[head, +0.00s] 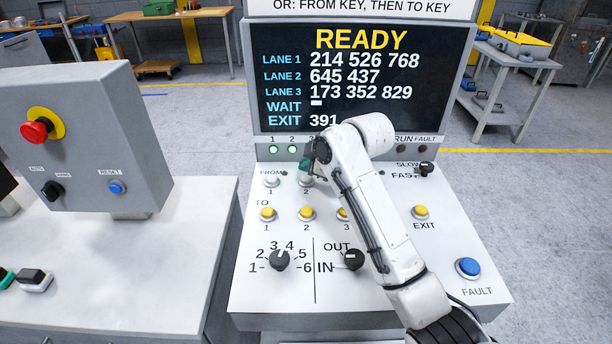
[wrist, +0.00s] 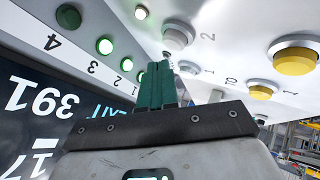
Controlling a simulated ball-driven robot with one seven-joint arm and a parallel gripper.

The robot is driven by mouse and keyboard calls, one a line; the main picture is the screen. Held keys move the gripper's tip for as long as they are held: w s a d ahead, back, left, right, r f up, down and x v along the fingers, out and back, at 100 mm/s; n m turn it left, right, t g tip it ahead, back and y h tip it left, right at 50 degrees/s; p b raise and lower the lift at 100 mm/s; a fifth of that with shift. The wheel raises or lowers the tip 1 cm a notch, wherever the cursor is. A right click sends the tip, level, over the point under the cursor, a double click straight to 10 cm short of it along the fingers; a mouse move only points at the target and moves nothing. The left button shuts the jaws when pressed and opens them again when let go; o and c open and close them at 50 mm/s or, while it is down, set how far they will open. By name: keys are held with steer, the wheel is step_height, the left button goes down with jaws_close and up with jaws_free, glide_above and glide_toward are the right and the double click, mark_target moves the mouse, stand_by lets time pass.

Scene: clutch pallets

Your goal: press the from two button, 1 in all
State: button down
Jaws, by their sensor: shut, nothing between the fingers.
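The from two button (head: 306,181) is a pale grey-white round button in the FROM row, above its label 2. It also shows in the wrist view (wrist: 178,34), beside the upside-down label 2. My gripper (head: 306,164) is over the panel just behind this button in the head view. In the wrist view its green fingers (wrist: 160,66) are together and empty, their tips close to the button. I cannot tell whether they touch it. The from one button (head: 271,181) is to the left. My arm hides the from three button in the head view.
Yellow TO buttons (head: 306,213) sit nearer the front. The display (head: 360,75) stands behind, reading READY, with lamps (head: 292,149) below it; lamps 1 and 2 are green. Black knobs (head: 279,260), the EXIT button (head: 420,212) and the blue FAULT button (head: 468,267) are also on the panel.

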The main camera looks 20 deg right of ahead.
mark_target(308, 179)
steer(key=shift+r+p, duration=1.8)
steer(key=shift+r, duration=0.65)
steer(key=shift+f, duration=0.1)
